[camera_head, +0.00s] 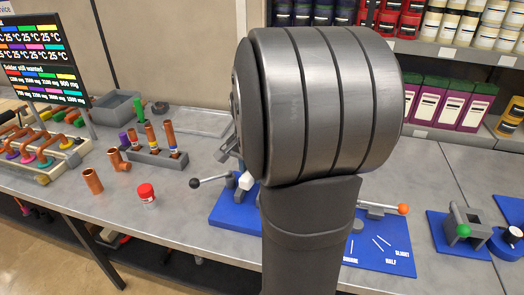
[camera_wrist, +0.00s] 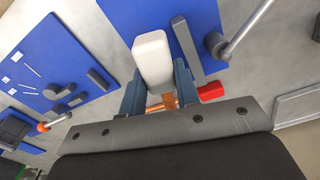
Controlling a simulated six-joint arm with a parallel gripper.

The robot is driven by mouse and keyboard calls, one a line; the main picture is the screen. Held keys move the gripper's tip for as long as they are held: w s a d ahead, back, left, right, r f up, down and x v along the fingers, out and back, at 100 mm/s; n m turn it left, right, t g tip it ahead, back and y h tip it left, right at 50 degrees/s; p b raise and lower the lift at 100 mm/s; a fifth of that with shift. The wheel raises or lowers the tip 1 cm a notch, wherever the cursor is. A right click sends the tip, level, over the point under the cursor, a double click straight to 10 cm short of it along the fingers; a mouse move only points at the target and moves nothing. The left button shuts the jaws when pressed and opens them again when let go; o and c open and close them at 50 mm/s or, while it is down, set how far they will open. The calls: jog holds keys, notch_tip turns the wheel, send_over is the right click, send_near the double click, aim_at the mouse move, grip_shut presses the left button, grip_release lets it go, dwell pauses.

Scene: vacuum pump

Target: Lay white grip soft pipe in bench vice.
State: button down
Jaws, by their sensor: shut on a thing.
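The white grip (camera_wrist: 152,58) of the soft pipe sits between the two blue-grey fingers of my gripper (camera_wrist: 158,80) in the wrist view, and my gripper is shut on it. A short copper-coloured part (camera_wrist: 167,103) shows below the grip, between the fingers. The bench vice has a blue base, a grey jaw bar (camera_wrist: 187,45) and a lever with a dark knob (camera_wrist: 215,44). The grip is beside the jaw bar and overlaps the blue base in view. In the head view, the white grip (camera_head: 246,181) shows near the vice's blue base (camera_head: 228,217); my arm hides most of this area.
A blue board (camera_head: 385,250) with an orange-knobbed lever (camera_head: 402,209) lies to the right. A red-capped jar (camera_head: 147,194), a copper pipe (camera_head: 93,181) and a grey pipe holder (camera_head: 157,159) stand left. A red thing (camera_wrist: 211,91) is close to the right finger.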

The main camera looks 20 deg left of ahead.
jog(key=s, duration=0.1)
jog(key=s+n, duration=0.2)
jog(key=s, duration=0.1)
jog(key=shift+s+d+f, duration=0.1)
jog(key=shift+d+f, duration=0.05)
jog(key=shift+f, duration=0.2)
jog(key=shift+f, duration=0.15)
jog(key=shift+f, duration=3.7)
jog(key=shift+f, duration=0.1)
jog(key=c, duration=1)
grip_release()
